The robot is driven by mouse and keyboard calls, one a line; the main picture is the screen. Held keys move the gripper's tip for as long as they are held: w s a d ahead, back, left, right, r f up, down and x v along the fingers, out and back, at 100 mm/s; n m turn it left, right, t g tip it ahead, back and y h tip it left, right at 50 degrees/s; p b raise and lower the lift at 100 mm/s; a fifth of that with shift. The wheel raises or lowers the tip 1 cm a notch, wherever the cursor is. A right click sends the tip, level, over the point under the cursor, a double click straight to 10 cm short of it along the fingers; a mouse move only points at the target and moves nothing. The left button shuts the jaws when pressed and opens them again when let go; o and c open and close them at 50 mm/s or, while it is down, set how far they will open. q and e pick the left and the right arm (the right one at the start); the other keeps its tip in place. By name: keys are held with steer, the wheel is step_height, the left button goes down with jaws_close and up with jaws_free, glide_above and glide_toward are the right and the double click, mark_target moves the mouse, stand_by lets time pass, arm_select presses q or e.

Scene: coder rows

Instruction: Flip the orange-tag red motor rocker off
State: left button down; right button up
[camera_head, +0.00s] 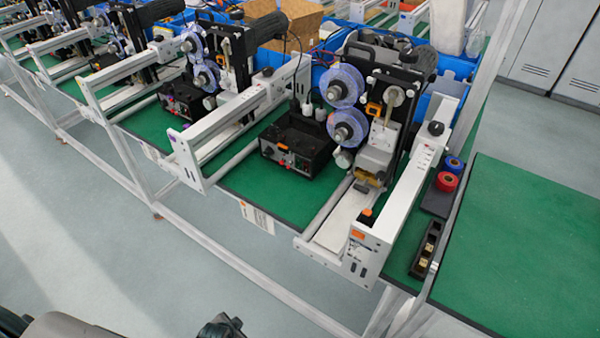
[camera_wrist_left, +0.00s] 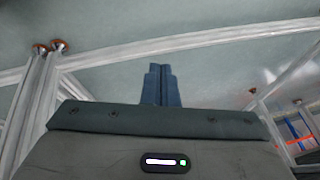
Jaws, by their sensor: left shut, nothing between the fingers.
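An orange tag (camera_head: 357,234) is on the white end plate of the nearest coder (camera_head: 385,120). I cannot make out a red motor rocker for certain at this size. My left gripper (camera_wrist_left: 162,85) is shut and empty in the left wrist view, its blue fingers together over the grey floor. In the head view, a dark part of my left arm shows at the bottom, well short of the bench. My right gripper is out of view.
More coders (camera_head: 215,65) stand in a row to the left on white frames. Ink-ribbon rolls (camera_head: 447,181) and a black tray (camera_head: 427,250) lie right of the nearest coder. A clear green table (camera_head: 530,250) is at the right. The floor (camera_head: 110,260) in front is free.

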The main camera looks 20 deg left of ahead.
mark_target(306, 167)
arm_select(q)
steer(key=w+d+r+m+t+h, duration=0.1)
steer(key=w+d+r+m+t, duration=0.15)
steer(key=w+r, duration=0.55)
steer(key=w+d+r+m+t+b, duration=0.1)
steer(key=w+r+m, duration=0.25)
steer(key=r, duration=0.85)
steer(key=w+d+r+m+t+h, duration=0.1)
steer(key=w+d+r+m+t, duration=0.15)
steer(key=w+r, duration=0.55)
step_height(306, 167, up, 18)
steer(key=w+d+m+t+h, duration=0.1)
steer(key=d+m+h, duration=0.1)
steer(key=m, duration=0.5)
steer(key=shift+w+d+r+t+b, duration=0.2)
steer(key=shift+d+t+b, duration=0.1)
steer(key=shift+b, duration=0.15)
steer(key=shift+a, duration=0.1)
